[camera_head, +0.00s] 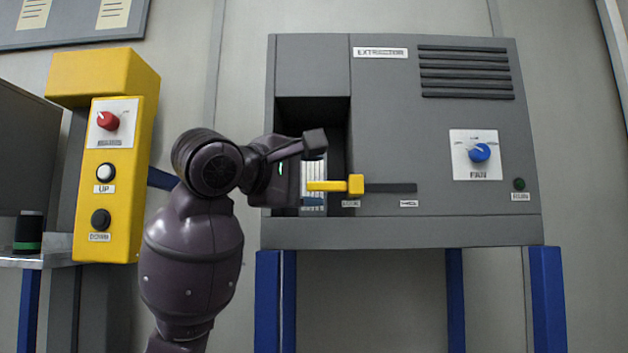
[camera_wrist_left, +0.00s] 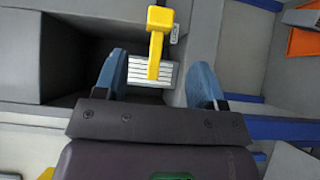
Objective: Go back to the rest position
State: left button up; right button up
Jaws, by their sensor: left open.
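My left gripper (camera_head: 313,172) is at the left part of the grey extractor cabinet (camera_head: 400,120), in front of its dark recess. It also shows in the left wrist view (camera_wrist_left: 158,66), with two blue fingertips spread wide and nothing held. The yellow slide lever (camera_head: 355,185) sits at the left end of its dark slot. Its yellow arm reaches left, toward the gap between the fingers. In the left wrist view the yellow lever (camera_wrist_left: 156,45) lies between the fingers, apart from both. My right gripper is in neither view.
A yellow control box (camera_head: 115,170) with a red knob and up and down buttons hangs at the left. A dark can with a green band (camera_head: 29,230) stands on a shelf. The cabinet has a blue fan knob (camera_head: 479,152) and blue legs (camera_head: 548,300).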

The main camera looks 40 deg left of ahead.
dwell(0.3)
pick_arm(q)
jog(key=w+f+m+g+y, duration=0.1)
jog(key=w+f+m+g, duration=0.2)
jog(key=f, duration=1.5)
jog(key=w+f+m+g+y, duration=0.2)
jog(key=w+f+m+g, duration=0.1)
jog(key=f, duration=1.5)
jog(key=s+d+f+m+g, duration=0.1)
jog(key=s+f+m+g, duration=0.1)
jog(key=s+f, duration=0.55)
jog(key=s+f+m+g+y, duration=0.1)
jog(key=s+f+m+g, duration=0.3)
jog(key=f, duration=0.7)
jog(key=s+d+f+m, duration=0.1)
jog(key=s+f, duration=0.7)
jog(key=f, duration=0.2)
jog(key=s+d+f+m+g, duration=0.1)
jog(key=s+f+m, duration=0.1)
jog(key=s, duration=0.3)
jog(key=s+d+f+m+g, duration=0.1)
jog(key=s+f, duration=0.2)
jog(key=s, duration=0.3)
jog(key=w+f+t, duration=0.8)
jog(key=f, duration=0.2)
jog(key=shift+a+m, duration=0.2)
jog(key=shift+m, duration=0.2)
jog(key=shift+w, duration=0.1)
